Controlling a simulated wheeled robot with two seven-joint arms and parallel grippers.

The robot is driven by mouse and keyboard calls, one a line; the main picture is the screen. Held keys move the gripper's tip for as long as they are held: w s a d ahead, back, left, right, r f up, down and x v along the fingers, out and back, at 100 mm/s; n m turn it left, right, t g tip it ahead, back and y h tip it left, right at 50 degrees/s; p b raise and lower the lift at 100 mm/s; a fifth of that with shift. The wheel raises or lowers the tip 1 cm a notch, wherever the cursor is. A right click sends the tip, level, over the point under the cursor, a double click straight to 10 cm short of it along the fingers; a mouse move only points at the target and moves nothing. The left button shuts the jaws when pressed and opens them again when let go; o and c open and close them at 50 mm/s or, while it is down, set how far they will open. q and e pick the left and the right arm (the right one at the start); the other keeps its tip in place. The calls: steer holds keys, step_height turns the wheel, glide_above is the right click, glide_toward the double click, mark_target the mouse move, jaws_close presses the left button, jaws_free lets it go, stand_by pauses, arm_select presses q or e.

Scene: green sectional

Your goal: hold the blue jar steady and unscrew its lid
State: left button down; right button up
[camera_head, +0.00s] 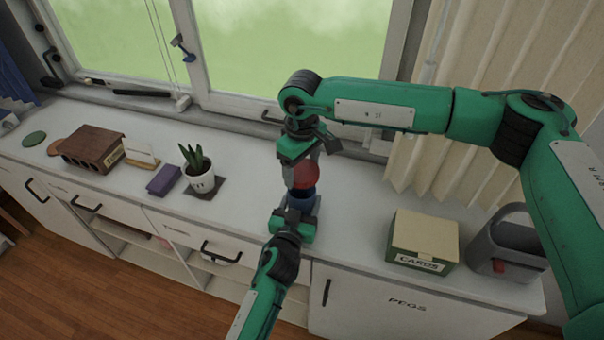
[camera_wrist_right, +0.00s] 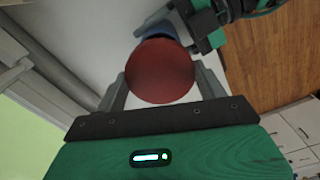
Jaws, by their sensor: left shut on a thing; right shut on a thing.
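The blue jar (camera_head: 302,193) stands upright on the white cabinet top, mostly hidden by my grippers. Its round red lid (camera_head: 306,176) is directly above it; I cannot tell whether a gap lies between them. My left gripper (camera_head: 298,207) is shut on the jar's body from the front. My right gripper (camera_head: 302,172) points down from above and is shut on the lid. In the right wrist view the red lid (camera_wrist_right: 160,72) sits between my right fingers, with a bit of the blue jar (camera_wrist_right: 160,30) behind it and my left gripper (camera_wrist_right: 193,28) beside it.
A cards box (camera_head: 422,240) and a grey container (camera_head: 508,243) stand to the right. A window is behind. The counter right around the jar is clear.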

arm_select(q)
steer(key=shift+c, duration=1.3)
jaws_free()
steer(key=shift+s, duration=0.1)
